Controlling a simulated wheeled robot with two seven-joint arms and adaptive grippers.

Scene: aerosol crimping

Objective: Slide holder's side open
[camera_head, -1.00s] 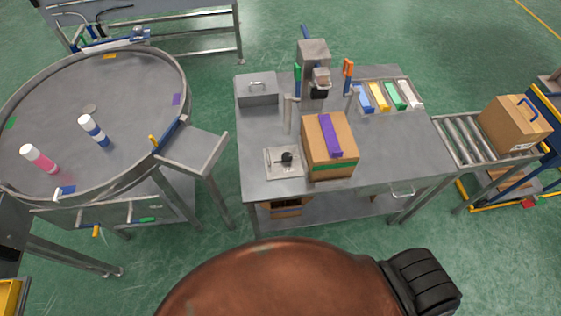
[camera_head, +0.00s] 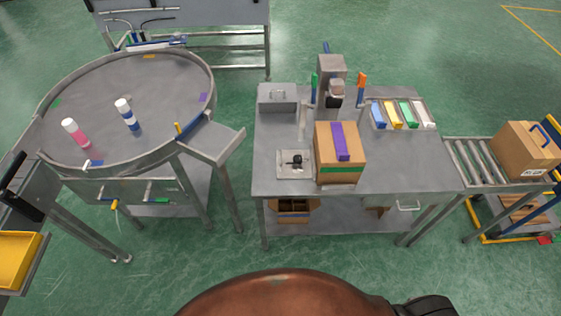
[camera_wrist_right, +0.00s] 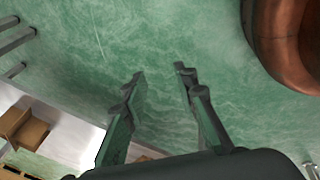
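The crimping machine (camera_head: 331,75) stands at the back of the grey worktable (camera_head: 390,165), with a green handle (camera_head: 314,88) at its left and an orange handle (camera_head: 361,82) at its right. A light square plate with a small black part (camera_head: 296,160) lies on the table, left of the brown box (camera_head: 339,166). I cannot tell which part is the holder or whether its side is open. My right gripper (camera_wrist_right: 160,76) is open and empty in the right wrist view, above the green floor and away from the table. My left gripper is not in view.
A round metal table (camera_head: 130,85) at the left carries a pink-and-white can (camera_head: 76,132) and a blue-and-white can (camera_head: 127,115). A roller conveyor (camera_head: 475,163) with a carton (camera_head: 525,150) joins the worktable's right side. Coloured bins (camera_head: 400,115) lie at the table's back right.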

